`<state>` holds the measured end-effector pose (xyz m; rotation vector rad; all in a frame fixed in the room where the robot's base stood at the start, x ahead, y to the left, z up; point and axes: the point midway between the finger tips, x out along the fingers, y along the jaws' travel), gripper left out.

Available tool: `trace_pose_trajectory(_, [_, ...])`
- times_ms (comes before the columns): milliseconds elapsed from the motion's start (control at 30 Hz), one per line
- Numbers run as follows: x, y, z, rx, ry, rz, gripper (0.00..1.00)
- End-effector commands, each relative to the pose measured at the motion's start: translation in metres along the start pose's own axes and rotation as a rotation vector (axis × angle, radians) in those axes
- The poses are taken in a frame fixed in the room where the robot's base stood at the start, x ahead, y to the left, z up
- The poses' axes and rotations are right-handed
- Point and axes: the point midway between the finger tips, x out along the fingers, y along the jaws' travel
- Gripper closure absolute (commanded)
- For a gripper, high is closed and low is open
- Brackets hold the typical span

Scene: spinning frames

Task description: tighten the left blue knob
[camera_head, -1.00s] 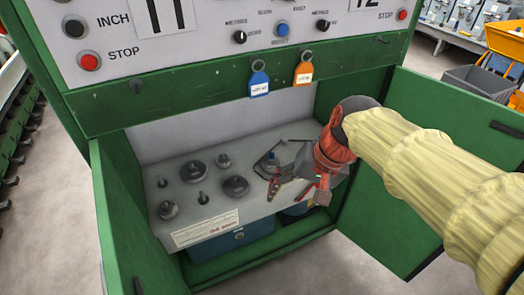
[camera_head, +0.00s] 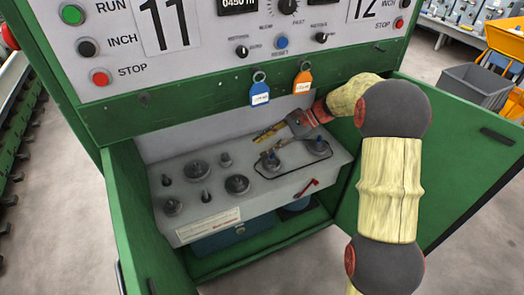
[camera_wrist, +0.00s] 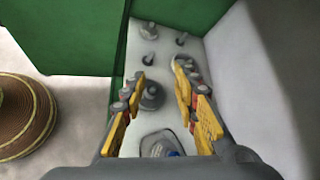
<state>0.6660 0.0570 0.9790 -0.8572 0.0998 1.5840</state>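The left blue knob (camera_head: 271,160) is a grey round knob with a blue top, on the grey bench inside the green cabinet. A second blue-topped knob (camera_head: 319,147) is to its right; a dark outline surrounds both. My gripper (camera_head: 268,134) is above and behind the left blue knob, pointing left, apart from it. In the wrist view its yellow-padded fingers (camera_wrist: 162,98) are spread wide with nothing held. A blue-topped knob (camera_wrist: 172,154) shows low between them, partly cut off by the gripper body; I cannot tell for certain which one.
Several plain grey knobs (camera_head: 237,184) stand on the left of the bench (camera_head: 260,205). A red lever (camera_head: 302,187) is at the front right. Blue (camera_head: 260,92) and orange (camera_head: 303,82) tags hang above. Open green doors (camera_head: 150,220) flank the cabinet.

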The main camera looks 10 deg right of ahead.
Motion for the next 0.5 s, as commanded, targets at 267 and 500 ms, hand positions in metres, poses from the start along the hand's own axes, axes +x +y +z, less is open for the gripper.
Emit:
trace_pose_trajectory(267, [0.017,-0.027,-0.085,0.230,-0.183,-0.142,0.70])
trace_pose_trajectory(500, [0.030,-0.030,-0.162,0.411,-0.343,-0.277,0.70])
